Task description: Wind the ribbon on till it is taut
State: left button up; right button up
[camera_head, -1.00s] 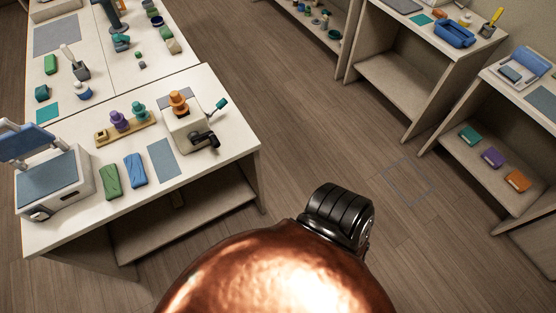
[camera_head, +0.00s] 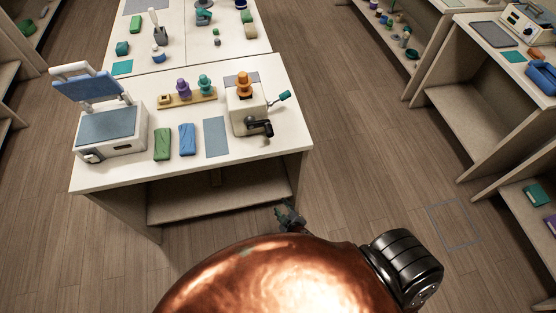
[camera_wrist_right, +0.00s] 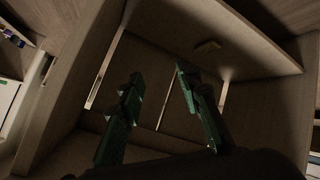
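A white winder-like box (camera_head: 240,118) stands at the right end of the near table. It has an orange spool (camera_head: 244,86) on top, a black crank (camera_head: 262,128) at its front and a teal-tipped lever (camera_head: 284,95) on its right. I cannot make out a ribbon. My right gripper (camera_head: 290,214) is low in front of the table, below the top and apart from the box. In the right wrist view its green fingers (camera_wrist_right: 157,84) are spread with nothing between them. My left gripper is not in view.
A wooden rack (camera_head: 188,99) holds a purple and a teal spool. Green (camera_head: 162,144) and blue (camera_head: 187,139) blocks and a grey mat (camera_head: 216,137) lie in front. A white machine with a raised blue lid (camera_head: 110,128) stands left. The floor right of the table is open.

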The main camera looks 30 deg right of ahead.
jog(key=w+r+t+h+b, duration=0.1)
jog(key=w+r+t, duration=0.15)
jog(key=r, duration=0.75)
jog(key=w+r+t+h, duration=0.1)
jog(key=w+r+t, duration=0.15)
jog(key=r, duration=0.75)
jog(key=t+h, duration=0.1)
jog(key=t, duration=0.1)
send_near(271, 136)
jog(key=shift+r+p+x, duration=0.1)
jog(key=shift+p+x, duration=0.7)
jog(key=shift+x, duration=1.35)
jog(key=shift+r+p+x, duration=0.15)
jog(key=shift+p+x, duration=0.65)
jog(key=shift+x, duration=1.35)
jog(key=shift+f, duration=0.15)
jog(key=shift+w+b, duration=0.1)
jog(key=shift+b, duration=0.2)
jog(key=shift+c, duration=0.5)
